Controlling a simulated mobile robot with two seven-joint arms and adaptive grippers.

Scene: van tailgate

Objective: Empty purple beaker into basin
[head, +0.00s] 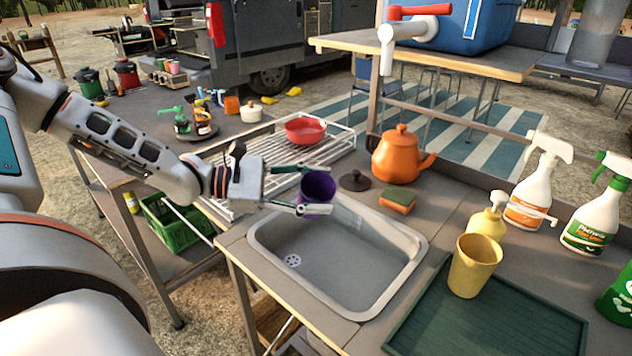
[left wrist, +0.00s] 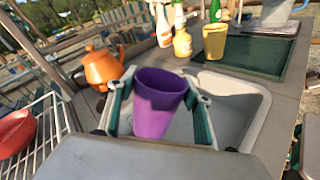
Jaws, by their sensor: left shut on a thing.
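The purple beaker (head: 317,187) is held by my left gripper (head: 308,192) above the back left corner of the grey basin (head: 395,262). In the left wrist view the beaker (left wrist: 158,105) stands between the two fingers of the gripper (left wrist: 160,112), close to upright, and its mouth faces up and toward the camera. Its inside looks dark; I cannot tell what it holds. The basin (left wrist: 255,95) shows behind and to the right of it there. The basin floor is bare around its drain. My right gripper is not in view.
An orange kettle (head: 398,155), a sponge (head: 397,201) and a dark lid (head: 355,181) stand behind the basin. A yellow cup (head: 474,266) stands on a green tray (head: 500,325) at right. A wire rack with a red bowl (head: 305,130) lies behind the gripper.

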